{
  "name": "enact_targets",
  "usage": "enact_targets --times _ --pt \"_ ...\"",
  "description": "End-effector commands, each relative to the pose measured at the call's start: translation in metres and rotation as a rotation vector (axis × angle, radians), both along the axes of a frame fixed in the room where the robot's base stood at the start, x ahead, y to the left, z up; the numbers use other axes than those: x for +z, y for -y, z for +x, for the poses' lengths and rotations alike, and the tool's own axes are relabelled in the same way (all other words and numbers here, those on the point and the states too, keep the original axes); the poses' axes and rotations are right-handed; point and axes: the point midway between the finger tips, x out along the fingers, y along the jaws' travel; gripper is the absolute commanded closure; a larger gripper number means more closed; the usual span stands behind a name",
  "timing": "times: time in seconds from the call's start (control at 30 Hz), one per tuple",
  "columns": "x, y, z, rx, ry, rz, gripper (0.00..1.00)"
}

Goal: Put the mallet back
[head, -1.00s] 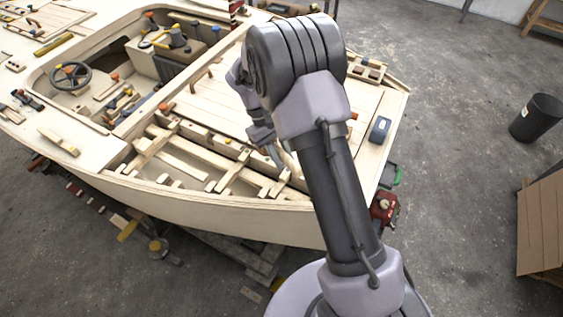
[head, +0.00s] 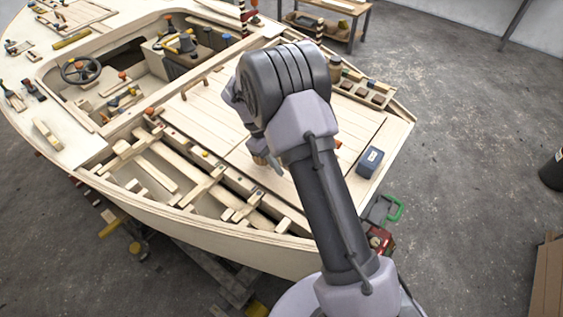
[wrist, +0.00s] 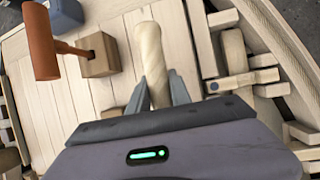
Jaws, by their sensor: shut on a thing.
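In the wrist view my gripper (wrist: 157,92) is shut on a pale wooden cylinder, which I take to be the mallet (wrist: 150,55). The cylinder points up the picture from between the fingers. Its other end is hidden behind the gripper, so I cannot tell handle from head. In the head view my gripper (head: 270,165) hangs over the front of the pale deck, largely hidden by my arm. A small tan piece shows beside the fingers.
Open hull framing (head: 190,190) lies left of my arm. A blue-grey box (head: 369,162) sits on the deck at right. Bare planks lie between.

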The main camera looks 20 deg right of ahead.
Motion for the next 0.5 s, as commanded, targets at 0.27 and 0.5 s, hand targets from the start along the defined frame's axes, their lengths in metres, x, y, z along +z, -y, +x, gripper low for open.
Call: enact_targets --times 0.27,0.5 --pt "-0.031 0.000 0.000 -0.001 0.000 0.000 1.00" --pt "-0.030 0.000 0.000 -0.001 0.001 0.000 1.00"
